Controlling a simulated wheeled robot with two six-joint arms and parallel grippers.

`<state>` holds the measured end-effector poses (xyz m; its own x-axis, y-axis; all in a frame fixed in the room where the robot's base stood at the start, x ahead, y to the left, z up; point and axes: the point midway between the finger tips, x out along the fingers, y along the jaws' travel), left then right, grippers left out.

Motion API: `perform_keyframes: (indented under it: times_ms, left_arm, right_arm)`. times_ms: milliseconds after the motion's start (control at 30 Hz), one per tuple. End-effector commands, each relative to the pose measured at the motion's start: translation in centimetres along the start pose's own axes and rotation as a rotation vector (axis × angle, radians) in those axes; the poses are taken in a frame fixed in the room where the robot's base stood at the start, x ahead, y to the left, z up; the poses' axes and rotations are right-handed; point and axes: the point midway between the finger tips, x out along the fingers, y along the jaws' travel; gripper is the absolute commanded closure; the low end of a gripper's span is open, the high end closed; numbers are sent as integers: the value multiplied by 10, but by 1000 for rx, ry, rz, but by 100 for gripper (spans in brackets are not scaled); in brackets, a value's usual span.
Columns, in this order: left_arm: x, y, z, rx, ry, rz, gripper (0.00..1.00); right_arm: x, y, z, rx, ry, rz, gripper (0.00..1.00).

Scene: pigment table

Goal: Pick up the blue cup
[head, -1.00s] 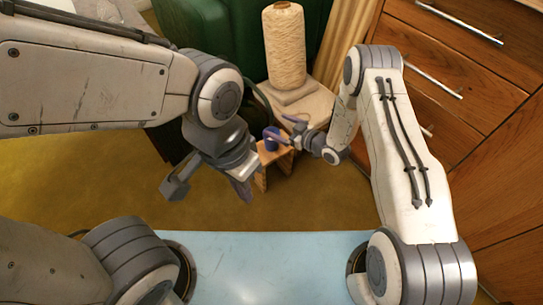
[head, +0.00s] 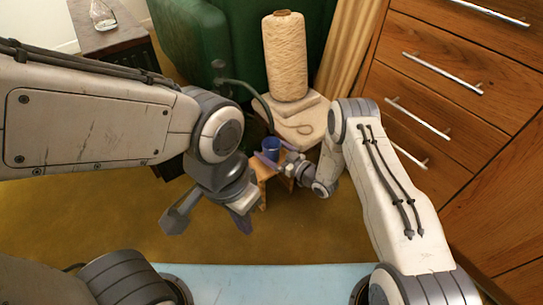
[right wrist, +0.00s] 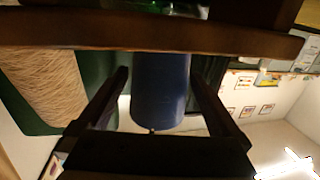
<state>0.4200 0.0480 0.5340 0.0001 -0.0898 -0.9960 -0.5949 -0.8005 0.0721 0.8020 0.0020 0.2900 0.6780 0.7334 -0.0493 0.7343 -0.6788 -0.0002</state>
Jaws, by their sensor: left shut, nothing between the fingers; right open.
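The blue cup (head: 271,146) stands on a small wooden stool (head: 257,169) in the middle of the head view. My right gripper (head: 277,154) is open, with its fingers reaching to either side of the cup. In the right wrist view, which is turned upside down, the blue cup (right wrist: 160,92) shows between the two dark fingers, with gaps visible at both sides. My left gripper (head: 241,221) is shut and empty, lower and to the left of the stool, over the floor.
A large cream thread cone (head: 286,58) stands on a pale side table (head: 307,127) just behind the stool. A green armchair (head: 200,40) is behind at left. Wooden drawers (head: 450,65) fill the right side. Mustard carpet (head: 320,225) lies open in front.

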Motion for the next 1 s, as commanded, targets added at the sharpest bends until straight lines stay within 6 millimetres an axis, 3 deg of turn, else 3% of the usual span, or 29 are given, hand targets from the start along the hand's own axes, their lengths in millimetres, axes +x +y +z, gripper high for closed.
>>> perform_keyframes:
  times_ms: [33,200,433,467,600,700,1000]
  left_arm:
    - [12,-1,1,0,0,0,100]
    - [18,-1,1,0,0,0,100]
    - [17,-1,1,0,0,0,100]
    - [17,-1,1,0,0,0,100]
    - [17,-1,1,0,0,0,100]
    - [17,-1,1,0,0,0,100]
    - [15,-1,1,0,0,0,100]
  right_arm:
    - [8,1,6,-4,3,-2,0]
    - [26,1,2,-2,0,-1,0]
    - [27,1,1,0,-1,0,0]
    - [27,1,1,0,-1,0,4]
    - [27,1,1,0,-1,0,57]
    - [27,1,1,0,0,0,92]
    - [26,1,-1,0,-1,0,92]
